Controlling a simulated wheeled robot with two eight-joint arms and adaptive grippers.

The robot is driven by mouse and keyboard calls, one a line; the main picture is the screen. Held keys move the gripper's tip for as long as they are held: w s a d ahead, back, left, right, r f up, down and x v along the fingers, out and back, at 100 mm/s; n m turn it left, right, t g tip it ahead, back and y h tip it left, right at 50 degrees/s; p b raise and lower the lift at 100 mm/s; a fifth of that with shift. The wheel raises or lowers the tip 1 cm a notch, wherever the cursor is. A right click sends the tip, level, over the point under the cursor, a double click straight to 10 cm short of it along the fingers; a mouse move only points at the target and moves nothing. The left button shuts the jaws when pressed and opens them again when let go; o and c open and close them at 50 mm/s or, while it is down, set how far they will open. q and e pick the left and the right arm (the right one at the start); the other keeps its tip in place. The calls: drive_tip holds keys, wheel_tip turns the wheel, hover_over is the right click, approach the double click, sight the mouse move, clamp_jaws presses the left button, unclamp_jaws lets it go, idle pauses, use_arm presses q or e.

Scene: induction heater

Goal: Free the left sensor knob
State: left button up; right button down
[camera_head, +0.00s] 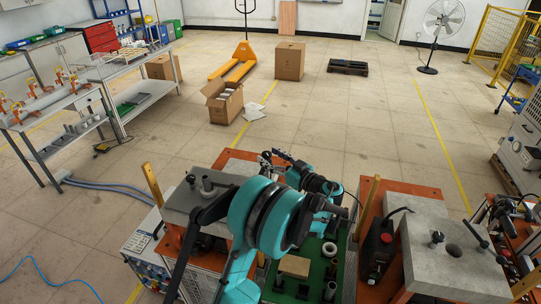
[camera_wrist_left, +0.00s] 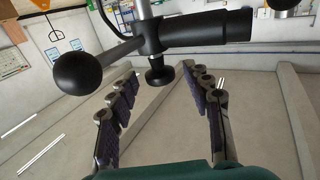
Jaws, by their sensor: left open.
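My left gripper (camera_wrist_left: 160,88) is open in the left wrist view, with its two dark padded fingers apart. Between and just beyond the fingertips hangs a small black knob (camera_wrist_left: 160,75) under a clamp-like fitting. A black ball (camera_wrist_left: 78,73) on a metal rod and a thick black handle (camera_wrist_left: 207,28) join the same fitting. I cannot tell which part is the left sensor knob. I see no contact between fingers and knob. In the head view my left gripper (camera_head: 277,158) is small and dark, beyond my teal arm. My right gripper is not in view.
A grey block (camera_head: 185,206) with black knobs stands left of my arm, partly covered by it. Another grey block (camera_head: 455,265) with a lever stands at right. An orange-topped table (camera_head: 415,191) is at right. The floor beyond is mostly clear, with cardboard boxes (camera_head: 290,62) farther back.

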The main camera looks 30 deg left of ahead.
use_arm(q)
drive_tip(key=shift+x, duration=0.8)
drive_tip(key=shift+w+a, duration=0.15)
drive_tip(key=shift+a, duration=0.2)
drive_tip(key=shift+c, duration=0.3)
drive_tip(key=shift+d, duration=0.1)
clamp_jaws()
